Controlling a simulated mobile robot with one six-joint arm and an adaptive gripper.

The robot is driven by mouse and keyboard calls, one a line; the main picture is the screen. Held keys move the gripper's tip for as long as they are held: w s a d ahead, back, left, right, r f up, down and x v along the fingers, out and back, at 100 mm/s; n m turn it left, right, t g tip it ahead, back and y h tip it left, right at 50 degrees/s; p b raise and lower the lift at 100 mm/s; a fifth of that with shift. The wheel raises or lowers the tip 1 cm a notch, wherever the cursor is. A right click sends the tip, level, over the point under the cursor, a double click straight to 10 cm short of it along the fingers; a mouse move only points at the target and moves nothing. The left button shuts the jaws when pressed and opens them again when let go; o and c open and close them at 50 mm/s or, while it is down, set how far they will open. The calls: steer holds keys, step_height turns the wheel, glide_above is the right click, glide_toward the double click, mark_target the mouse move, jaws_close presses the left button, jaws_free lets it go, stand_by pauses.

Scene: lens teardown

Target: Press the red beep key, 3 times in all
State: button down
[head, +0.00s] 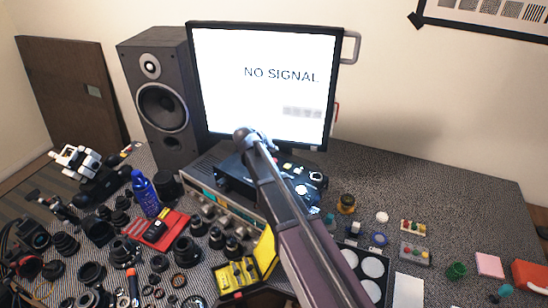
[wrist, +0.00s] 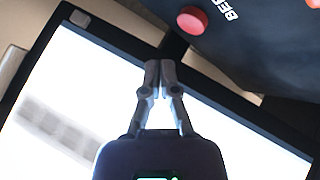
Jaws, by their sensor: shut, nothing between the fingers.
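The red beep key (wrist: 192,20) is a round red button on a dark panel (wrist: 245,45) at the top of the wrist view. In the head view a black device (head: 310,172) with lit controls stands in front of the monitor, partly hidden by my arm. I cannot pick out the red key or my fingertips there.
The monitor (head: 225,60) reads "NO SIGNAL"; it also shows behind my gripper in the wrist view (wrist: 60,110). A speaker (head: 160,100) stands left of it. Lenses, a blue bottle (head: 145,192) and a yellow case (head: 263,250) crowd the front left. The back right is clear.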

steer(key=shift+r+p, duration=0.95)
steer(key=shift+r, duration=0.35)
stand_by(1.1)
step_height(320, 180, up, 4)
steer(key=p, duration=0.4)
steer(key=shift+f, duration=0.1)
steer(key=shift+f, duration=0.15)
step_height(320, 180, down, 9)
steer(key=b, duration=0.9)
steer(key=shift+r, duration=0.2)
steer(key=shift+f, duration=0.15)
stand_by(1.5)
steer(key=shift+f+b, duration=0.3)
steer(key=shift+b, duration=0.15)
